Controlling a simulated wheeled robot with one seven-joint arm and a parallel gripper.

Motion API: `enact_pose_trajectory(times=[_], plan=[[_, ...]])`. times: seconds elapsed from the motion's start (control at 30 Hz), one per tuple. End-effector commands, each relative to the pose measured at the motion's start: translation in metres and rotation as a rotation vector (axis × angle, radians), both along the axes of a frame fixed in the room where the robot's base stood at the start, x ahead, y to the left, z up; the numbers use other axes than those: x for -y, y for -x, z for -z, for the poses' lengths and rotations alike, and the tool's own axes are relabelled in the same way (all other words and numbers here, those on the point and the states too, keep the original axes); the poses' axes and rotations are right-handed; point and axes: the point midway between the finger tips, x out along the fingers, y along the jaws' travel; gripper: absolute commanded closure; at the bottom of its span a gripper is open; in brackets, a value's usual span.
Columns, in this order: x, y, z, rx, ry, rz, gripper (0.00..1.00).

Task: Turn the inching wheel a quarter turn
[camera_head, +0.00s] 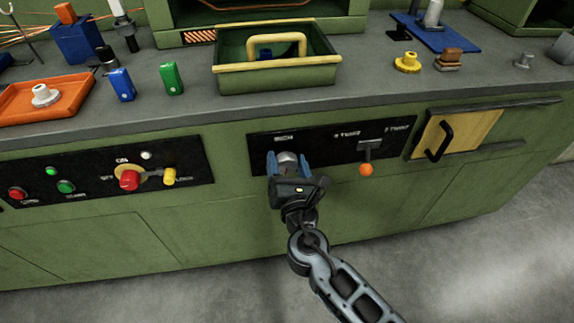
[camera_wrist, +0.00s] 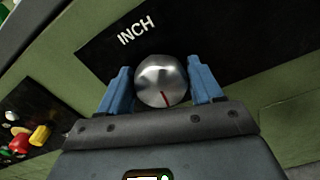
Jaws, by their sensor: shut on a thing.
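The inching wheel (camera_head: 287,160) is a round silver knob under the label INCH on a black panel at the front of the green bench. In the wrist view the wheel (camera_wrist: 161,80) shows a red mark pointing down and slightly right. My gripper (camera_head: 286,168) has its blue fingers on either side of the wheel and is shut on it.
On the same panel, right of the wheel, is a lever with an orange knob (camera_head: 366,169). A black panel (camera_head: 100,190) with red, green and yellow controls is at left. A green tray (camera_head: 275,80) and an orange tray (camera_head: 75,92) stand on the bench top.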

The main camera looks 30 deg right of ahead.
Motion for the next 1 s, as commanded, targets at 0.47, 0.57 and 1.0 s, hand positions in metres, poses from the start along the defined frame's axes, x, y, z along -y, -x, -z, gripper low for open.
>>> enact_pose_trajectory(times=[0.47,0.57,1.0], plan=[[0.0018,0.0008,0.0048,0.136,-0.411,0.000,0.65],[0.0023,0.0009,0.0055,0.165,-0.502,0.001,0.65],[0.0036,0.0013,0.0076,0.294,-0.898,0.001,0.65]])
